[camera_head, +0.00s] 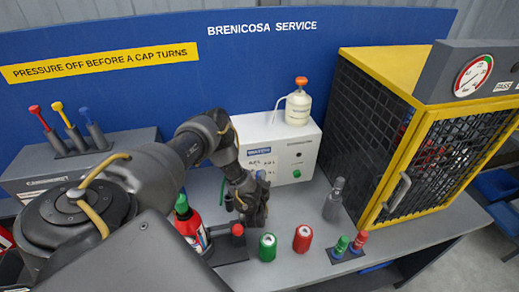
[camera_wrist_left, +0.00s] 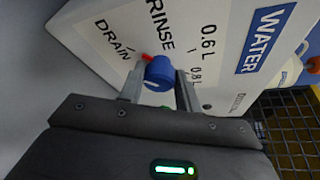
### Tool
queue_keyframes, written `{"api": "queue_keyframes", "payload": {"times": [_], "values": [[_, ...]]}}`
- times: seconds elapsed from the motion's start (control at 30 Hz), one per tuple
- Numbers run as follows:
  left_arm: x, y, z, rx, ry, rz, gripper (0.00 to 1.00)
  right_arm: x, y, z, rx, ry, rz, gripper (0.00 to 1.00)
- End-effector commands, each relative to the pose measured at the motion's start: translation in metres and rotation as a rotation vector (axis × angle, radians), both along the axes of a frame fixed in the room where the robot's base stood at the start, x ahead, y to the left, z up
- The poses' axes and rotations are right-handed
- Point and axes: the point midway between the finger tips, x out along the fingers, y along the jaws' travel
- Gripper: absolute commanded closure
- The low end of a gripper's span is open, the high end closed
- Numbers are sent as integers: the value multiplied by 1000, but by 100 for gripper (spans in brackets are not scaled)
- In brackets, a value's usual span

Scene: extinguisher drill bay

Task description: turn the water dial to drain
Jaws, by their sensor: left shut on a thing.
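The water dial (camera_wrist_left: 158,72) is a blue round knob with a red pointer on the white front panel. In the left wrist view my left gripper (camera_wrist_left: 160,86) has one finger on each side of the knob and is shut on it. The red pointer (camera_wrist_left: 147,57) lies near the DRAIN and RINSE marks; I cannot tell exactly which one it meets. In the head view my left gripper (camera_head: 258,183) reaches the front of the white water box (camera_head: 286,134), and the dial is mostly hidden behind it. My right gripper is out of view.
A white bottle with an orange cap (camera_head: 299,103) stands on the box. A red extinguisher (camera_head: 190,226) stands left of my gripper. Green (camera_head: 267,247) and red (camera_head: 302,238) cylinders stand in front. A yellow-framed mesh cage (camera_head: 440,150) is at the right.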

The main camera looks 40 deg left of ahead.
Motion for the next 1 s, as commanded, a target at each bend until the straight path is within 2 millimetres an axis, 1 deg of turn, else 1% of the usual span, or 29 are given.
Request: {"api": "queue_keyframes", "payload": {"times": [0.47, 0.5, 0.67, 0.9, 1.0], "values": [[-1, 0, -1, -10, -10, 0, 89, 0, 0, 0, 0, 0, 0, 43], [-1, 0, -1, -10, -10, 0, 65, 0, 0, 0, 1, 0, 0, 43], [-1, 0, -1, -10, -10, 0, 45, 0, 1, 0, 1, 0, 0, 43], [0, 0, 0, -9, -10, 1, 45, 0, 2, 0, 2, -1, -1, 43], [1, -2, 3, -9, -11, -2, 45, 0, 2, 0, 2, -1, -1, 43]]}}
